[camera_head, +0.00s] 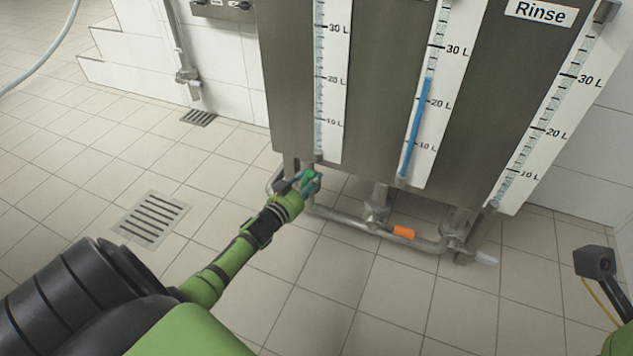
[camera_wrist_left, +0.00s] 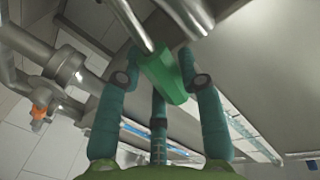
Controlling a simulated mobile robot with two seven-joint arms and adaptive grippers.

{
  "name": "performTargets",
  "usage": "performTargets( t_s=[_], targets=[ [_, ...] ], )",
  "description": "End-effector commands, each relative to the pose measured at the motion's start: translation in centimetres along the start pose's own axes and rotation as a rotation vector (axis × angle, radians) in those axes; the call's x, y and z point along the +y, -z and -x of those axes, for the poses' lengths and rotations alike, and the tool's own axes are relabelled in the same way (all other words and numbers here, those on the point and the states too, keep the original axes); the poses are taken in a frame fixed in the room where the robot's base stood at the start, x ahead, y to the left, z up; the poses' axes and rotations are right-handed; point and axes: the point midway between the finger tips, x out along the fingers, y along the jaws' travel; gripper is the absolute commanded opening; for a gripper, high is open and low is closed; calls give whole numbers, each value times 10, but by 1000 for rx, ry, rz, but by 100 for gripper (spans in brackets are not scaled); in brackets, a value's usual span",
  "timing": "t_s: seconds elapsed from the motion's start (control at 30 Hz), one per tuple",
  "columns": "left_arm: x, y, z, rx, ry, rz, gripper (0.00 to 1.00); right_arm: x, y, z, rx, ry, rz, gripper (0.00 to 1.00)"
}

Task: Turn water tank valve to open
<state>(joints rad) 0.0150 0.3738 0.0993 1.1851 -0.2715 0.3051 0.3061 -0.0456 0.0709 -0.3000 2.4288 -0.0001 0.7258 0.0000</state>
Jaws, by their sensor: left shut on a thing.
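The grey steel tanks (camera_head: 345,60) stand at the top of the head view, with pipes and valves below. My left gripper (camera_head: 306,183) reaches under the left tank's front corner. In the left wrist view my left gripper (camera_wrist_left: 163,82) has its teal fingers closed around a green valve handle (camera_wrist_left: 172,72). The handle lies between the fingertips, and a metal pipe runs just above it. In the head view the fingers mostly hide this handle. My right gripper is not visible.
An orange handle (camera_head: 403,231) sits on the low horizontal pipe (camera_head: 345,217), which runs under the tanks. White level scales line the tanks, and the middle one has a blue column (camera_head: 416,128). A floor drain (camera_head: 151,219) lies at left. The tiled floor in front is clear.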

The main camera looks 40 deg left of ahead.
Motion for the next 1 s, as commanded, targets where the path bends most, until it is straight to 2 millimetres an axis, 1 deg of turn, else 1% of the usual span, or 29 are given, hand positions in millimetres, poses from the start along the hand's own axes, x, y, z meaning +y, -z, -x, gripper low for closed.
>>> performTargets(
  t_s=[0.03, 0.2, 0.5, 1.0],
  targets=[
    [-7, 3, 0, 9, 3, 37, 0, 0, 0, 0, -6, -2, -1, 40],
    [-18, 2, 2, 34, 2, 159, 0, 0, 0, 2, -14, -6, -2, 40],
    [-30, -1, 4, 63, 2, 295, 0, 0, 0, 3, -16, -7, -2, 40],
    [-34, -2, 5, 71, 4, 343, 0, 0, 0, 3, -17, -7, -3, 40]
  ],
)
